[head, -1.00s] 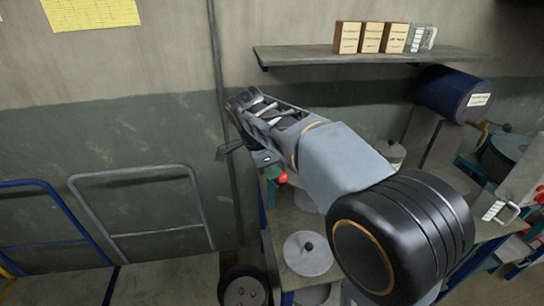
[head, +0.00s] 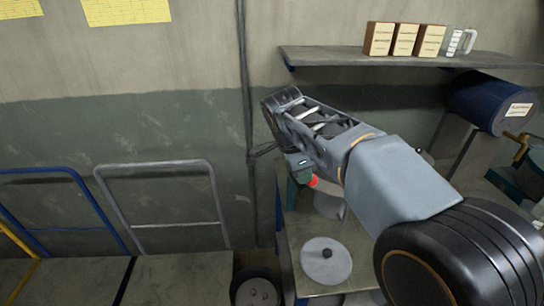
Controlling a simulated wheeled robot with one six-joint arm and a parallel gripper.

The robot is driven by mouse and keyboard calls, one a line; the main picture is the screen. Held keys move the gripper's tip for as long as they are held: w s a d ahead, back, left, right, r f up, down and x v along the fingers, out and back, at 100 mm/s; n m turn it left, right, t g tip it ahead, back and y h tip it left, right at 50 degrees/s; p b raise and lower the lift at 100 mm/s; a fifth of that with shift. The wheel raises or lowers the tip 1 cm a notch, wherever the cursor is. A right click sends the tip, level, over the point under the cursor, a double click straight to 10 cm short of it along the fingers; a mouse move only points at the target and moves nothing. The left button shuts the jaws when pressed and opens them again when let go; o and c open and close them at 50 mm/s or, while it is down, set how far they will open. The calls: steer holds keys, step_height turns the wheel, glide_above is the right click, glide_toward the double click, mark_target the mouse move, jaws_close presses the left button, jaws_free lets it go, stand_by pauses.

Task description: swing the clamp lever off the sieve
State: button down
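I cannot tell surely whether these are the clamp lever and the sieve.
A round grey lid (head: 340,268) with a black knob lies on the bench. A wall shelf (head: 350,58) holds several boxes above. A blue drum (head: 490,102) is at right. Blue and grey cart handles (head: 152,166) stand at left, and a dark wheel (head: 256,290) is low beside the bench.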

steer(key=shift+f, duration=0.1)
steer(key=s+a+r+p, duration=0.1)
steer(key=a+r+p, duration=0.1)
steer(key=a+r, duration=0.4)
steer(key=v, duration=0.4)
steer(key=shift+s+d+r, duration=0.25)
steer(key=shift+r, duration=0.15)
